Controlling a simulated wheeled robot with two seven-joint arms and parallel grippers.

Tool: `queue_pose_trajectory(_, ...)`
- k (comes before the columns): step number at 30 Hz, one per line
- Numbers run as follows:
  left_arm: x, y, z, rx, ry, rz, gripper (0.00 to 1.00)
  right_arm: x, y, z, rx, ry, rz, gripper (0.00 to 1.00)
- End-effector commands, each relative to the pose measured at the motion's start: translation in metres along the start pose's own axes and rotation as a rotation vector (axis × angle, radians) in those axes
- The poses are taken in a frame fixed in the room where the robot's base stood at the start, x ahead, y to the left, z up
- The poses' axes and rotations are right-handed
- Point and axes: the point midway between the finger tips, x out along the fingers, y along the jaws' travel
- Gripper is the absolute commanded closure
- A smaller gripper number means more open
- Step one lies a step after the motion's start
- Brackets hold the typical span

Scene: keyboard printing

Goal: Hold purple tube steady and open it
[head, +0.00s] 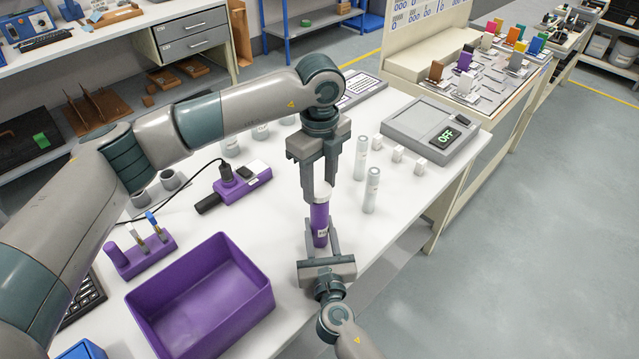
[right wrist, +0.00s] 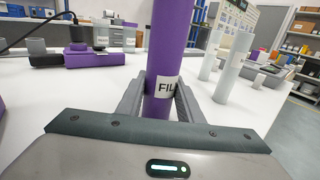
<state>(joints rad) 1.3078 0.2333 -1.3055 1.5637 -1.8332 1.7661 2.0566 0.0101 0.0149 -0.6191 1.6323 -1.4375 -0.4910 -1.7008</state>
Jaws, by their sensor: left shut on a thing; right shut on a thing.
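The purple tube (head: 319,222) stands near upright above the table's front part. Its white cap (head: 322,193) is between the fingers of my left gripper (head: 321,186), which comes from above and is shut on it. My right gripper (head: 320,240) comes from below and is shut on the lower part of the tube. In the right wrist view the tube (right wrist: 168,45) rises between the right fingers (right wrist: 160,100), with a partly hidden "FIL" label facing the camera. The cap is out of that view. I cannot tell whether the cap is loose.
An open purple bin (head: 205,290) lies left of the tube. A purple rack (head: 140,256) and a purple device with a cable (head: 242,186) are farther left. Pale tubes (head: 371,190) stand close on the right. A grey scale (head: 430,130) reading "OFF" is behind them.

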Motion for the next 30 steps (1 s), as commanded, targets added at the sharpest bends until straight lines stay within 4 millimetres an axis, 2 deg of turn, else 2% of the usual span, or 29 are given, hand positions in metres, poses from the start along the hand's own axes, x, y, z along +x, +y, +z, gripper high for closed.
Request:
queue_pose_trajectory(9, -0.002, 0.0, 0.0, 0.0, 0.0, -0.001, 0.86, 0.0, 0.0, 0.0, 0.0, 0.0, 0.0, 1.0)
queue_pose_trajectory(21, -0.037, -0.001, 0.001, 0.0, -0.002, -0.002, 0.86, 0.0, 0.0, 0.0, 0.0, 0.0, 0.0, 1.0)
queue_pose_trajectory(30, -0.04, 0.0, 0.0, 0.0, 0.0, 0.0, 0.86, 0.0, 0.0, 0.0, 0.0, 0.0, 0.0, 1.0)
